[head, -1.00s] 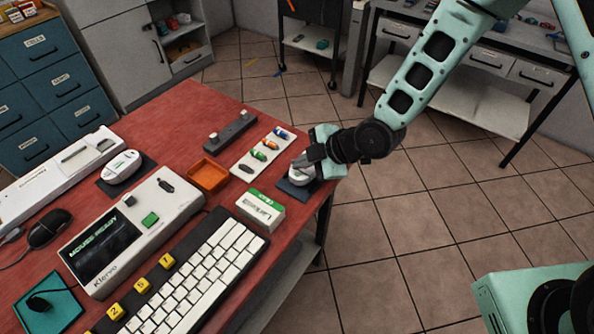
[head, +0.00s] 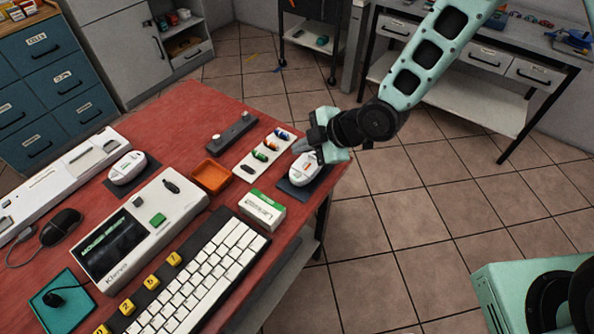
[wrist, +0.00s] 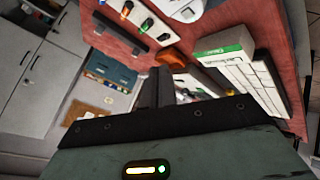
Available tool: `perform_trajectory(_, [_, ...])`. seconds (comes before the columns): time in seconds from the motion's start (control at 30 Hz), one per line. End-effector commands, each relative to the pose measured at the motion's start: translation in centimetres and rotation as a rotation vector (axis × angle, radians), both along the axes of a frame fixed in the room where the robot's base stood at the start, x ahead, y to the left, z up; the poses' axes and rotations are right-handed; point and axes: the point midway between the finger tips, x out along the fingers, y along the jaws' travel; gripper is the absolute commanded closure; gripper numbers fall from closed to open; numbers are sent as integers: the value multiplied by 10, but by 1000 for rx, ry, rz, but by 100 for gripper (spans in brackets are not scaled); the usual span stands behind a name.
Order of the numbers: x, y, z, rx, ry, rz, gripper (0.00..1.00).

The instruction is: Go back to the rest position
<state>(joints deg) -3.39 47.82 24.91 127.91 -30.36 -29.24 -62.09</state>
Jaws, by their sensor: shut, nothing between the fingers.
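My gripper (head: 318,140) is shut and empty. In the head view it is at the right edge of the red table (head: 185,112), just above and behind a white mouse (head: 304,169) that lies on a dark pad. In the wrist view the shut fingers (wrist: 158,88) point toward the table, and part of a white mouse (wrist: 180,8) shows at the top edge. I cannot tell the exact gap between the fingertips and the mouse.
Near the gripper are a white board with coloured pieces (head: 264,154), an orange tray (head: 211,175) and a green-and-white box (head: 262,209). A keyboard (head: 200,285) and a grey device (head: 138,231) fill the front. The floor (head: 400,215) to the right is clear.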

Motion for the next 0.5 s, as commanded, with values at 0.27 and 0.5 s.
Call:
perform_trajectory(0.27, [0, 0, -1, 0, 1, -1, 100])
perform_trajectory(0.5, [-10, -5, 16, -52, 70, -60, 100])
